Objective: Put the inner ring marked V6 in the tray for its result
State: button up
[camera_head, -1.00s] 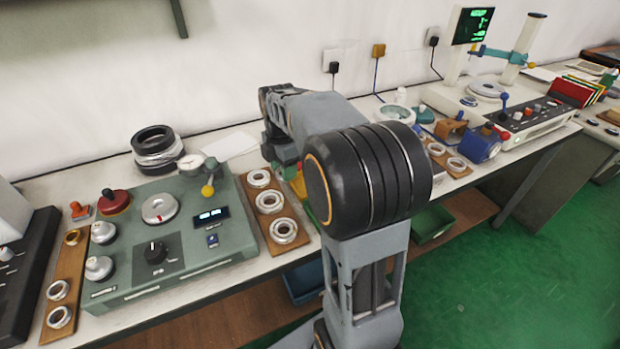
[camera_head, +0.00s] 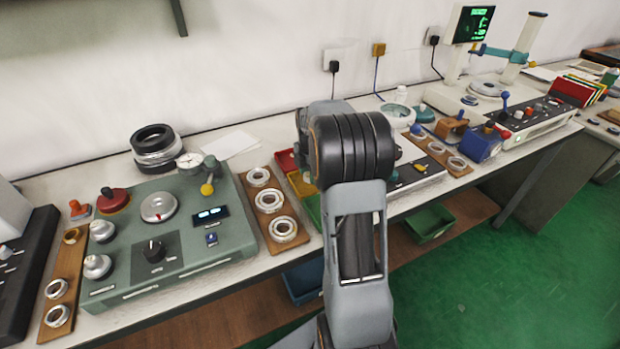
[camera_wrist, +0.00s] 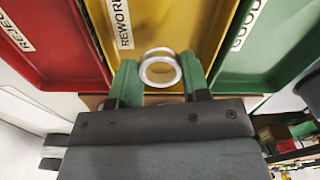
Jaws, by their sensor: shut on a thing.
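In the wrist view my gripper (camera_wrist: 160,78) has its green fingers shut on a bright metal ring (camera_wrist: 142,70). No V6 mark is legible on the ring. The ring shows against the yellow REWORK tray (camera_wrist: 185,22); its height above the tray is hard to tell. The red REJECT tray (camera_wrist: 50,45) is to the left and the green GOOD tray (camera_wrist: 265,50) to the right. In the head view the red tray (camera_head: 286,161) shows left of my arm, which hides the gripper and ring.
A green gauge unit (camera_head: 130,265) stands on the left of the bench. A wooden board (camera_head: 267,217) with several rings lies between it and the trays. Another board with rings (camera_head: 437,148) and a blue device (camera_head: 483,145) are to the right. Green and blue bins sit below.

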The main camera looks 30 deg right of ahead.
jog(key=shift+f, duration=0.95)
jog(key=shift+f, duration=0.15)
jog(key=o, duration=0.9)
notch_tip(320, 180, up, 11)
jog(key=p, duration=0.1)
jog(key=s+a+r+m+t, duration=0.1)
jog(key=s+a+m, duration=0.3)
jog(key=a, duration=0.2)
jog(key=s+a+r+m, duration=0.1)
jog(key=s+a+m, duration=0.3)
jog(key=a+m, duration=0.15)
jog(key=s+a+f+m, duration=0.1)
jog(key=s+a+m, duration=0.1)
jog(key=s+m, duration=0.1)
jog(key=s+a+f+m+t, duration=0.1)
jog(key=s+a+m, duration=0.2)
jog(key=s+a+f+m+t, duration=0.1)
jog(key=s+a+f+m, duration=0.1)
jog(key=s+a+m, duration=0.1)
jog(key=shift+s+m, duration=0.25)
jog(key=shift+s, duration=0.35)
